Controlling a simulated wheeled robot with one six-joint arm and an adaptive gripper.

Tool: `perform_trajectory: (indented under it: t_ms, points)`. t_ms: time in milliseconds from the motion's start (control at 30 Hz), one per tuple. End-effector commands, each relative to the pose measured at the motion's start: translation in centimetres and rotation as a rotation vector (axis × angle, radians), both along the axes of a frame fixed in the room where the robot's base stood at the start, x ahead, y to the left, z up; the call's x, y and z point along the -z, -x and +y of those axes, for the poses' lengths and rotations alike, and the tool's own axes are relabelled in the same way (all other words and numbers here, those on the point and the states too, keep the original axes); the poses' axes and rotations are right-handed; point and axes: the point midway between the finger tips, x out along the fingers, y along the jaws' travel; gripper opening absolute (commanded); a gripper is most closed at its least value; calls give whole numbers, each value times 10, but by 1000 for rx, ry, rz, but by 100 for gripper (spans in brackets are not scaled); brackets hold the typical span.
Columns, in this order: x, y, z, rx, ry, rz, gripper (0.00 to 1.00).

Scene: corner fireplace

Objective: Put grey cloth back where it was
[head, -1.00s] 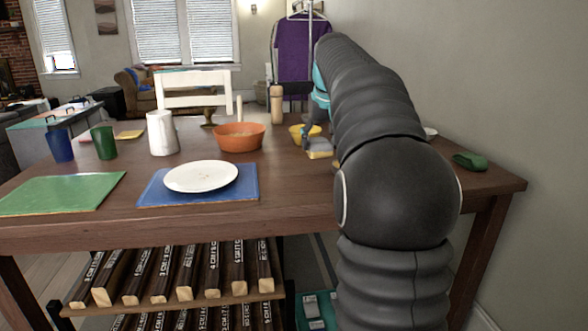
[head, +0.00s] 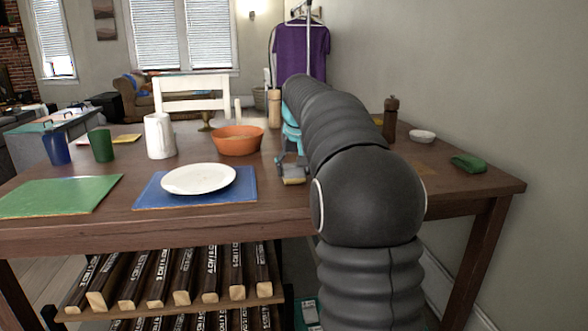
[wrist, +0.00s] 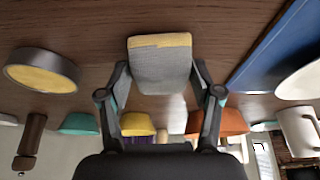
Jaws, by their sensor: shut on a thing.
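The grey cloth (wrist: 160,68) is a small folded block with a yellow end, between the fingers of my gripper (wrist: 160,78) in the wrist view. My gripper is shut on it. In the head view the cloth (head: 292,181) shows low over the table, just right of the blue placemat (head: 205,203). My gripper (head: 291,162) is just above it there, partly hidden by my arm. I cannot tell whether the cloth touches the tabletop.
The wooden table (head: 270,216) carries a white plate (head: 198,179), an orange bowl (head: 237,140), a white pitcher (head: 159,136), a green placemat (head: 60,195), a pepper mill (head: 390,118), a small white bowl (head: 422,136) and a green object (head: 468,163). A round yellow-topped item (wrist: 40,72) shows in the wrist view.

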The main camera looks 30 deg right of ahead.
Motion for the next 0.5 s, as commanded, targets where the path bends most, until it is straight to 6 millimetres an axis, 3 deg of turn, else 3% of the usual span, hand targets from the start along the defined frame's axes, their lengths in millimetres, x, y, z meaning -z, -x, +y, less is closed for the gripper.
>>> perform_trajectory:
  t_ms: [233, 267, 333, 500]
  points:
    - [4, 0, 0, 0, 0, 0, 37]
    - [3, 0, 0, 0, 0, 0, 72]
    - [2, 0, 0, 0, 0, 0, 90]
    - [2, 0, 0, 0, 0, 0, 90]
